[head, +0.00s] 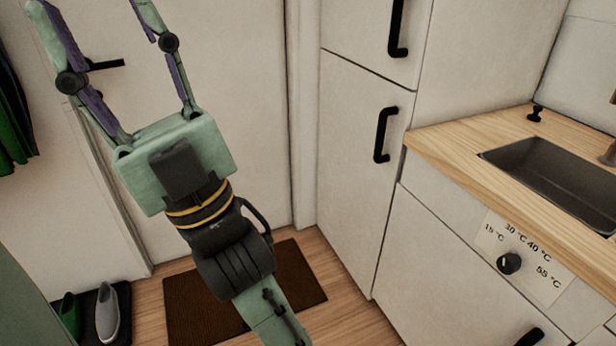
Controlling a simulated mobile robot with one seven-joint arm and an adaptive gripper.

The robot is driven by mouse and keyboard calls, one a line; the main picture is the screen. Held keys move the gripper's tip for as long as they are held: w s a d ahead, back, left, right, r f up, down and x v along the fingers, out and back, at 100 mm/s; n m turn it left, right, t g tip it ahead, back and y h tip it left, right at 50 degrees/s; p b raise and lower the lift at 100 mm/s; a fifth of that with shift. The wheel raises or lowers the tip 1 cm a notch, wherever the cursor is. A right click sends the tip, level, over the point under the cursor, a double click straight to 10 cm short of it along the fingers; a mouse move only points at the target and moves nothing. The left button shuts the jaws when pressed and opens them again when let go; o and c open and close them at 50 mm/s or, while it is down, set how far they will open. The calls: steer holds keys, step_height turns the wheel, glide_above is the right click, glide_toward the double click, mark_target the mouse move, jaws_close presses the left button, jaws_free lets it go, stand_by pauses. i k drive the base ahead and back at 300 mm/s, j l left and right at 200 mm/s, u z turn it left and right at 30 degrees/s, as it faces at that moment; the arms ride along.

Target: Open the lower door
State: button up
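The lower door (350,185) is the tall white panel of the cabinet right of centre. It is shut, flush with the cabinet front. Its black bar handle (381,135) stands upright near the door's upper right edge. My gripper (90,8) is at the upper left, pointing up in the picture, well left of this handle and apart from it. Its two green and purple fingers are spread wide, with nothing seen between them. The fingertips reach the top edge of the picture, so their ends may be cut off.
Above is a shut upper door (362,38) with a black handle. At right, a wooden counter (460,150) holds a dark sink (555,175), above a white front with a temperature knob (508,264). A brown mat (300,275) and shoes (106,315) lie on the floor.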

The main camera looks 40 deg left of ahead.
mark_target(364, 117)
steer(key=u, duration=0.8)
steer(key=i+j, duration=0.8)
steer(key=i+z, duration=0.05)
